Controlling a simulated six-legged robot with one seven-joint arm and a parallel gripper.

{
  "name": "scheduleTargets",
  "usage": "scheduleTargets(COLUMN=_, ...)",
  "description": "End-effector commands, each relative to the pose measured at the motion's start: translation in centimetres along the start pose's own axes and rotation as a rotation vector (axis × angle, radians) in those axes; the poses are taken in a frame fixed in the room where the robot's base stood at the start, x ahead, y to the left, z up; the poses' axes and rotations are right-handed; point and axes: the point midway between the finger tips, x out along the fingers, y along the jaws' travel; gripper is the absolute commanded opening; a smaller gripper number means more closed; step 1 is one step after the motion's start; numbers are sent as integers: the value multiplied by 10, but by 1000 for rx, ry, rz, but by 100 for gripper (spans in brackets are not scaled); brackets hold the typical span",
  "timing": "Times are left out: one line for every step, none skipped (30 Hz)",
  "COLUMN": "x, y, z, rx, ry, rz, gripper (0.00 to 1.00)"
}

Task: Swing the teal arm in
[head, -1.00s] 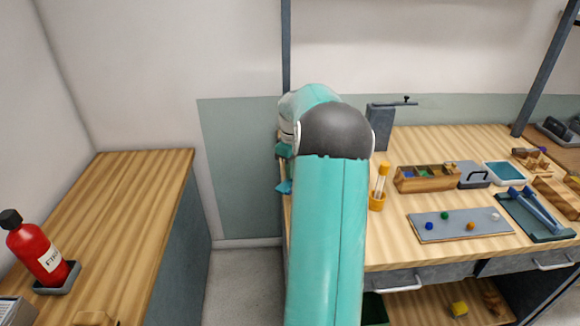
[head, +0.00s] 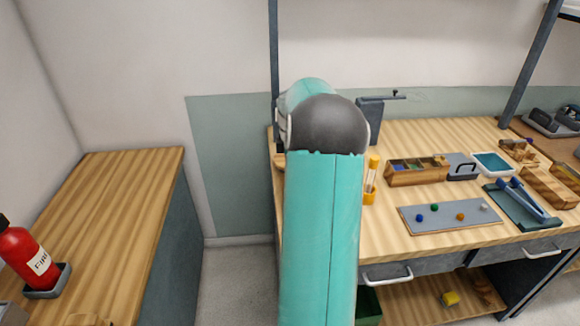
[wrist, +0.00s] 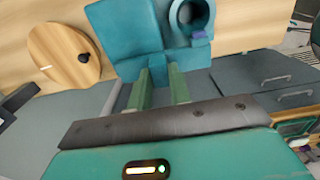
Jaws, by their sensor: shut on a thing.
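In the wrist view a teal-blue block (wrist: 125,35) with a round ring or hole (wrist: 190,17) at its upper right fills the top middle; I take it for the teal arm. My gripper (wrist: 161,75) has its two green fingers at the lower edge of this block, shut on it. Where the fingers meet the block is partly hidden. In the head view my own teal and grey arm covers the left end of the workbench, hiding my gripper and the teal block.
A round wooden disc (wrist: 62,52) with a dark knob lies left of the block. On the workbench (head: 440,140) are an orange-capped tube (head: 371,180), a wooden box (head: 417,172) and a grey tray (head: 440,220). A side counter (head: 110,200) with a red extinguisher (head: 27,255) stands left.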

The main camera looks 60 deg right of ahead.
Motion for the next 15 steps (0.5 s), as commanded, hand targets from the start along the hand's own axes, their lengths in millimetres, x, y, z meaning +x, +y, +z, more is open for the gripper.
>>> scheduleTargets(x=0, y=0, z=-1, rx=-6, ry=1, rz=2, gripper=0)
scheduleTargets(x=0, y=0, z=-1, rx=-8, ry=1, rz=2, gripper=0)
scheduleTargets(x=0, y=0, z=-1, rx=-10, ry=1, rz=2, gripper=0)
scheduleTargets(x=0, y=0, z=-1, rx=-11, ry=1, rz=2, gripper=0)
scheduleTargets(x=0, y=0, z=-1, rx=-12, ry=1, rz=2, gripper=0)
scheduleTargets(x=0, y=0, z=-1, rx=-12, ry=1, rz=2, gripper=0)
scheduleTargets(x=0, y=0, z=-1, rx=-12, ry=1, rz=2, gripper=0)
scheduleTargets(x=0, y=0, z=-1, rx=-12, ry=1, rz=2, gripper=0)
scheduleTargets(x=0, y=0, z=-1, rx=-12, ry=1, rz=2, gripper=0)
scheduleTargets(x=0, y=0, z=-1, rx=-12, ry=1, rz=1, gripper=0)
scheduleTargets(x=0, y=0, z=-1, rx=-12, ry=1, rz=1, gripper=0)
scheduleTargets(x=0, y=0, z=-1, rx=-12, ry=1, rz=1, gripper=0)
scheduleTargets(x=0, y=0, z=-1, rx=-12, ry=1, rz=1, gripper=0)
scheduleTargets(x=0, y=0, z=-1, rx=-12, ry=1, rz=1, gripper=26)
scheduleTargets(x=0, y=0, z=-1, rx=-12, ry=1, rz=1, gripper=33)
